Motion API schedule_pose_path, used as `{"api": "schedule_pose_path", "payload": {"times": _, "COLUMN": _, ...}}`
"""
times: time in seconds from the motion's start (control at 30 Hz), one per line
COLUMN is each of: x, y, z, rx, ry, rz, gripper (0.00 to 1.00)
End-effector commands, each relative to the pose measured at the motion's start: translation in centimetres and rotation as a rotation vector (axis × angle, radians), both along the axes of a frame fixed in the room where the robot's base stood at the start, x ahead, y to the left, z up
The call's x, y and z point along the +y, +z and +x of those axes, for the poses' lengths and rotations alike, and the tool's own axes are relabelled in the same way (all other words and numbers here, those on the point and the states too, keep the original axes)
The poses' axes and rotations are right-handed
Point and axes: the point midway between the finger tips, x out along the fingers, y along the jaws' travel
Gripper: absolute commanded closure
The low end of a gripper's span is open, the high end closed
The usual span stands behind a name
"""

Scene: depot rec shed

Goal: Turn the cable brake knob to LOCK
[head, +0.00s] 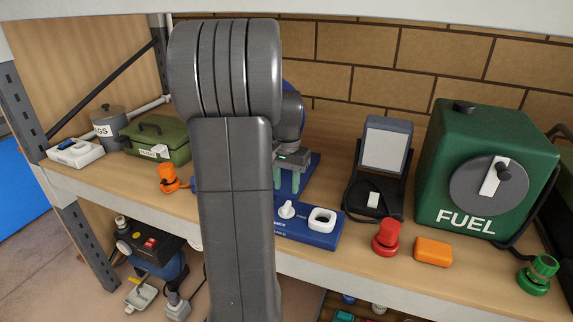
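A blue unit (312,235) stands at the shelf's front edge, partly hidden behind my arm. On its sloped front is a white pointer knob (287,209), which appears to be the cable brake knob. The lettering around it is too small to read, so I cannot tell its setting. A white ring-shaped part (322,220) sits to the knob's right. My gripper (290,183) is behind and above the knob, with its two greenish fingers pointing down and apart. Nothing shows between them. It appears clear of the knob.
A black case with a grey screen (384,150), a red knob (386,238), an orange block (433,251) and a green FUEL can (455,150) stand to the right. A green box (157,139) and orange fitting (170,178) are left. An upper shelf edge (400,12) runs overhead.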

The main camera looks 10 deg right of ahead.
Motion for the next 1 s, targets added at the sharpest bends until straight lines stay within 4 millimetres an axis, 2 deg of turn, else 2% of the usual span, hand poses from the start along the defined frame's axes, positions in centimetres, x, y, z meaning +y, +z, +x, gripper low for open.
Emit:
{"api": "schedule_pose_path", "payload": {"times": 0.1, "x": 0.0, "y": 2.8, "z": 0.1, "rx": -0.004, "ry": 0.000, "rz": -0.001, "gripper": 0.65}}
{"api": "schedule_pose_path", "payload": {"times": 0.2, "x": 0.0, "y": 4.6, "z": 0.0, "rx": -0.003, "ry": 0.000, "rz": -0.001, "gripper": 0.65}}
{"api": "schedule_pose_path", "payload": {"times": 0.4, "x": 0.0, "y": 6.8, "z": 0.0, "rx": 0.000, "ry": 0.000, "rz": 0.000, "gripper": 0.65}}
{"api": "schedule_pose_path", "payload": {"times": 0.83, "x": 0.0, "y": 7.2, "z": 0.0, "rx": 0.001, "ry": 0.000, "rz": 0.001, "gripper": 0.65}}
{"api": "schedule_pose_path", "payload": {"times": 1.0, "x": 0.0, "y": 5.9, "z": 0.0, "rx": 0.004, "ry": 0.000, "rz": 0.001, "gripper": 0.65}}
